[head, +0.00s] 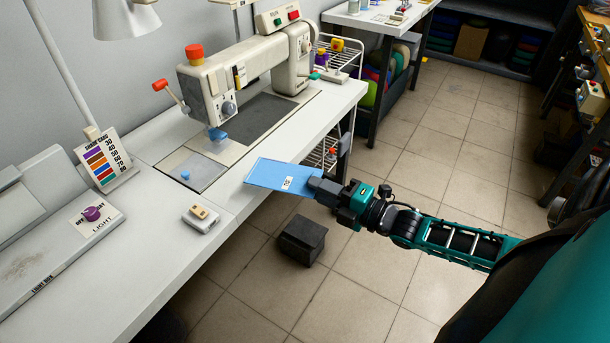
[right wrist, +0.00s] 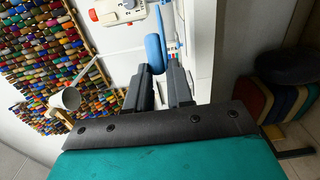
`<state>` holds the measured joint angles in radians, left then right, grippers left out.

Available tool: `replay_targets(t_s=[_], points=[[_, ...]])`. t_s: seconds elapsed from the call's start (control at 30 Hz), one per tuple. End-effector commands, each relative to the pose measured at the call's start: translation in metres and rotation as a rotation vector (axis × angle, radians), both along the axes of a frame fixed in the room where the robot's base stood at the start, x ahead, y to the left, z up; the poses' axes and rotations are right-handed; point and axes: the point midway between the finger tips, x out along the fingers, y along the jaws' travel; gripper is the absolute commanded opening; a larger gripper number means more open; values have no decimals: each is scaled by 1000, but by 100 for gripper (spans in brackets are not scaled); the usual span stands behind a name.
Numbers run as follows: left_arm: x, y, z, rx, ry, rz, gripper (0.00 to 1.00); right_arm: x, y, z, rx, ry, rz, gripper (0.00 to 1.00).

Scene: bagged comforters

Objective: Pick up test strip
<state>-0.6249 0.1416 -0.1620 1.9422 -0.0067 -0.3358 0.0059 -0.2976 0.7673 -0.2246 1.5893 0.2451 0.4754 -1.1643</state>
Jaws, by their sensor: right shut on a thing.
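The test strip (head: 268,172) is a flat light-blue piece with a small white label. In the head view it sticks out to the left from my right gripper (head: 313,187), at the front edge of the white sewing table. My right gripper is shut on its right end; the jaws hide that end. In the right wrist view a blue piece (right wrist: 154,50), seen nearly edge-on, shows beyond the fingers of my right gripper (right wrist: 161,82). My left gripper is in neither view.
The sewing machine (head: 225,75) stands on the white table (head: 150,170) behind the strip. A small switch box (head: 202,217) lies near the table edge. A lamp, a colour chart (head: 106,160) and a light box are at the left. A dark pedal (head: 301,241) sits on the open tiled floor.

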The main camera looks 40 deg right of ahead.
Motion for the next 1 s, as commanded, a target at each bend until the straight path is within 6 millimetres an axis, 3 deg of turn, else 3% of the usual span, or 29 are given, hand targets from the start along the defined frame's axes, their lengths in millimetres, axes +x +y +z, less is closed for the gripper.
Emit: replay_targets(t_s=[0.33,0.8,0.9,1.0], points=[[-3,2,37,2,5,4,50,-43,-18,19,0,2,-1,0],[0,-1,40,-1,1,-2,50,-47,-19,18,1,-1,0,0],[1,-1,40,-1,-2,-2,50,-47,-10,18,6,2,0,0],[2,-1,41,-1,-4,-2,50,-45,17,20,15,7,1,0]])
